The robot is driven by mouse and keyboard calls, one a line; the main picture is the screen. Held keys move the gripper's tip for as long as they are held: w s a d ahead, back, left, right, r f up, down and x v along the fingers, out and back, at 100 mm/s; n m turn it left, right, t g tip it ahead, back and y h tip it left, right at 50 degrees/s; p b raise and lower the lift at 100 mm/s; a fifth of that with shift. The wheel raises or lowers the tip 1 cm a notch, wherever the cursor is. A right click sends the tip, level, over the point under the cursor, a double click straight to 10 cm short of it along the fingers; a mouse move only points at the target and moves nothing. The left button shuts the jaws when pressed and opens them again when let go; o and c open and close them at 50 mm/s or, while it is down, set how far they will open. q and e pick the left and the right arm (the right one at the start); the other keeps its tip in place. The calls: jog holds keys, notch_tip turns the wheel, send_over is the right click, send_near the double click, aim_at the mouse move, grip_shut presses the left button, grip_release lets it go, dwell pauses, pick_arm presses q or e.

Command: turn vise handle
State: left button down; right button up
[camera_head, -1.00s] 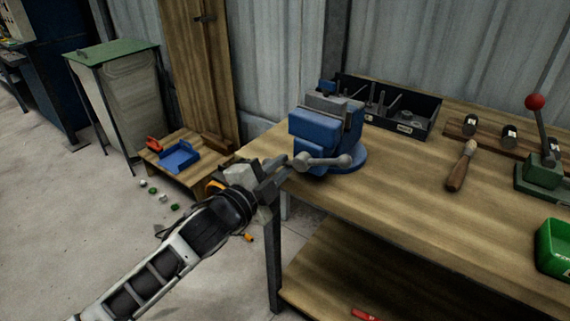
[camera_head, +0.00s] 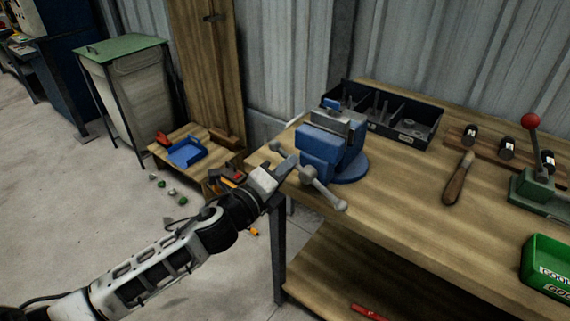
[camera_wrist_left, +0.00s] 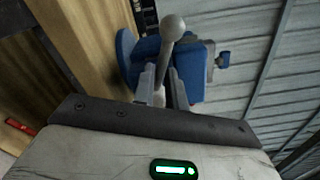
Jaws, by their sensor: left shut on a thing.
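The blue vise (camera_head: 322,150) stands on the left end of the wooden workbench. Its grey handle (camera_head: 324,192) is a bar with a ball at each end, lying at a slant across the front of the vise, lower right end towards me. My left gripper (camera_head: 286,168) reaches in from the left and is shut on the handle. In the left wrist view the two fingers (camera_wrist_left: 162,90) stand on either side of the handle bar (camera_wrist_left: 167,52), with one ball end beyond them and the blue vise (camera_wrist_left: 146,52) behind. My right gripper is not in view.
A black divided tray (camera_head: 385,118) stands behind the vise. A wooden-handled tool (camera_head: 458,180), a green lever press (camera_head: 540,185) and a green bin (camera_head: 548,262) are to the right on the bench (camera_head: 400,200). A low wooden stand with a blue tray (camera_head: 186,153) is at left.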

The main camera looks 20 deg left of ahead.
pick_arm(q)
jog(key=shift+d+r+m, duration=0.1)
jog(key=shift+m, duration=0.4)
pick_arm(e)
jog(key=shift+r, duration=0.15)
pick_arm(q)
jog(key=c, duration=1.4)
grip_release()
jog(key=shift+s, duration=0.1)
jog(key=shift+c, duration=0.2)
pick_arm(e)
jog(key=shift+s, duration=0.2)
pick_arm(q)
jog(key=b+v, duration=0.3)
jog(key=v, duration=1.3)
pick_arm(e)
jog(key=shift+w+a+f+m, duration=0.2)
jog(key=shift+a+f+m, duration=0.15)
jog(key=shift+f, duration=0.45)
